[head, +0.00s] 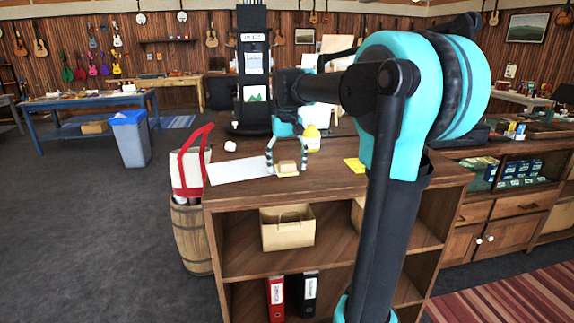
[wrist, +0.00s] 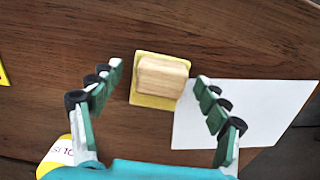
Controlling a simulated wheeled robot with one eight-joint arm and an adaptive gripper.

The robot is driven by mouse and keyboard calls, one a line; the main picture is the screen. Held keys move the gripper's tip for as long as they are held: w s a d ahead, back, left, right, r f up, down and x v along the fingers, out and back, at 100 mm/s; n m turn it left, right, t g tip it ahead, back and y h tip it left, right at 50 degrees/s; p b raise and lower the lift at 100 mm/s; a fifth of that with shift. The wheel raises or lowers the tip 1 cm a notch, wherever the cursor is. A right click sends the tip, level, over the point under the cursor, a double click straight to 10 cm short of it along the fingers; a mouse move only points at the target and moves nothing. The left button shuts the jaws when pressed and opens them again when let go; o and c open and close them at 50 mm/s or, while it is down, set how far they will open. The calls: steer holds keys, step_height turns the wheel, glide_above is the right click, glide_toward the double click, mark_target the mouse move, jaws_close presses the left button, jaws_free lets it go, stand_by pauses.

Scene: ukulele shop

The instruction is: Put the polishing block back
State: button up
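The polishing block (head: 287,166) is a pale wooden block on the brown counter top (head: 330,180). In the wrist view the block (wrist: 162,77) lies over a slightly larger yellow piece (wrist: 150,101); I cannot tell whether the two are joined. My gripper (head: 287,171) is open, pointing down over the block. In the wrist view my gripper (wrist: 160,74) has its fingers spread to either side, with gaps between them and the block. A white sheet (head: 238,169) lies beside the block, and also shows in the wrist view (wrist: 250,112).
A yellow and white bottle (head: 312,139) stands just behind my gripper. A flat yellow piece (head: 355,165) lies to the right, near my arm. A crumpled white thing (head: 230,146) is at the back left. A tote bag (head: 190,170) stands on a barrel (head: 191,236) beside the counter.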

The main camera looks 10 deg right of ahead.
mark_target(287, 161)
steer(key=shift+r, duration=0.1)
step_height(287, 161, up, 12)
stand_by(0.6)
